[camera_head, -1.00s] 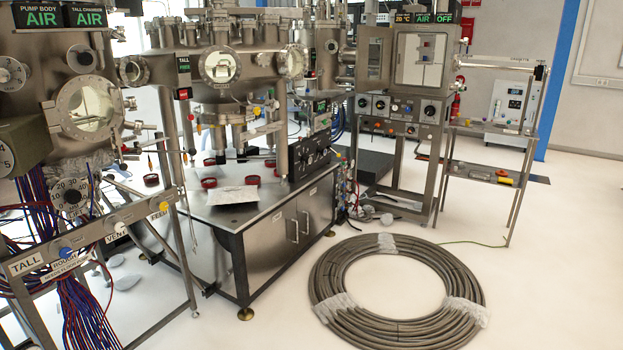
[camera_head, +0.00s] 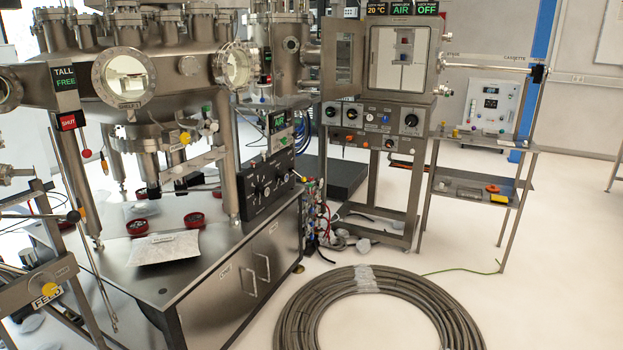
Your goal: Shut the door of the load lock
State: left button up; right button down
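The load lock (camera_head: 436,57) is a steel box on a wheeled-looking steel stand at the upper right of the head view. Its front opening is uncovered, and a pale interior with small red and blue items shows inside. The load lock door (camera_head: 343,60) is a steel-framed panel with a window, standing open and swung out to the left of the opening. Signs above the box read 20 °C, AIR and OFF. Neither of my grippers is in view.
A coil of grey hose (camera_head: 300,312) lies on the floor in front. A steel cabinet bench (camera_head: 250,290) with chambers above it stands at left. A shelf stand (camera_head: 480,190) is right of the load lock. White floor is clear at right.

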aim_at(329, 91)
jog(key=i, duration=1.6)
jog(key=i+l+u, duration=0.1)
jog(key=i+u, duration=0.15)
jog(key=i, duration=0.25)
jog(key=i+l+u, duration=0.25)
jog(key=i, duration=0.25)
jog(key=i+l+u, duration=0.3)
jog(key=i, duration=0.2)
jog(key=j, duration=0.1)
